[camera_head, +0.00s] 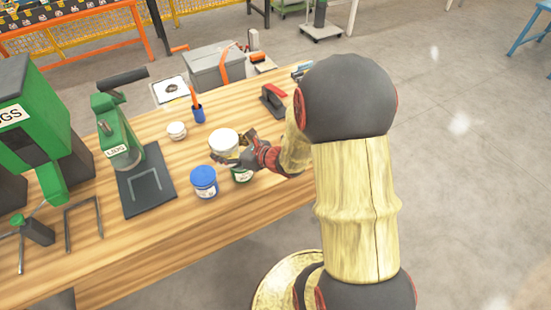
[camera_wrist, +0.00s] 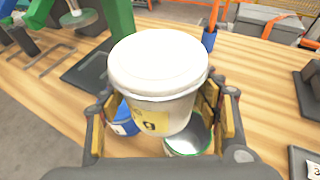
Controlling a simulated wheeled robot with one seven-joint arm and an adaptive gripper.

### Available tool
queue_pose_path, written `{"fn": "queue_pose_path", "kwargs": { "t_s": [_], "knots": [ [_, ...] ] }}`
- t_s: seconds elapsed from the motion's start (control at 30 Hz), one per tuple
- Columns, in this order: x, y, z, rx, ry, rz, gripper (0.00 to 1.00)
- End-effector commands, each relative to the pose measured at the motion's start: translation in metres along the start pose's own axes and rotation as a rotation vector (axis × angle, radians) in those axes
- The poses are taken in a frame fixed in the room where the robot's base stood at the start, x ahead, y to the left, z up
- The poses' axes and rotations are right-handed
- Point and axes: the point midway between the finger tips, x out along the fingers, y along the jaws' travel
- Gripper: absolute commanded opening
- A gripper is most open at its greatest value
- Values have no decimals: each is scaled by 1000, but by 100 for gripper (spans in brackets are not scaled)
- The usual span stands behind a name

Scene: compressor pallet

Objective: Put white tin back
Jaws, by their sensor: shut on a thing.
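The white tin (camera_head: 224,140) has a white lid and a yellow label, and it fills the middle of the wrist view (camera_wrist: 158,70). My gripper (camera_head: 234,160) is shut on it, with a finger on each side in the wrist view (camera_wrist: 160,112). The tin is upright. A tin with a green rim (camera_wrist: 188,138) shows below and behind it, partly hidden; its green side shows under my gripper in the head view (camera_head: 243,175). A blue-lidded tin (camera_head: 204,180) stands just left of it and is partly hidden in the wrist view (camera_wrist: 123,120).
A small white jar (camera_head: 177,131) and a blue pen cup (camera_head: 198,114) stand behind on the wooden bench (camera_head: 150,245). A green device (camera_head: 120,140) and dark mat (camera_head: 146,190) are at left. A red-handled tool (camera_head: 273,99) lies at right.

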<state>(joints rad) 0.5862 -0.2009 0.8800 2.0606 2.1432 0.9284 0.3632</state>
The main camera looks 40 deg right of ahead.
Motion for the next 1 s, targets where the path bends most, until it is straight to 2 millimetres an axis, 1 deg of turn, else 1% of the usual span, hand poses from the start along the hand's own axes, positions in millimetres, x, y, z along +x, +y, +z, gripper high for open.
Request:
{"fn": "queue_pose_path", "kwargs": {
  "t_s": [0.03,0.2,0.3,0.4,0.5,0.63,0.77,0.87,1.0],
  "knots": [
    [-14,-11,-7,9,3,-14,16],
    [-54,-32,-29,19,2,-38,16],
    [-76,-38,-40,23,1,-50,16],
    [-94,-41,-48,26,1,-59,16],
    [-106,-43,-53,28,0,-65,16],
    [-113,-44,-57,30,0,-70,16],
    [-108,-56,-62,28,1,-69,16],
    [-97,-74,-69,27,0,-69,16],
    [-81,-103,-78,29,0,-69,16]
  ]
}}
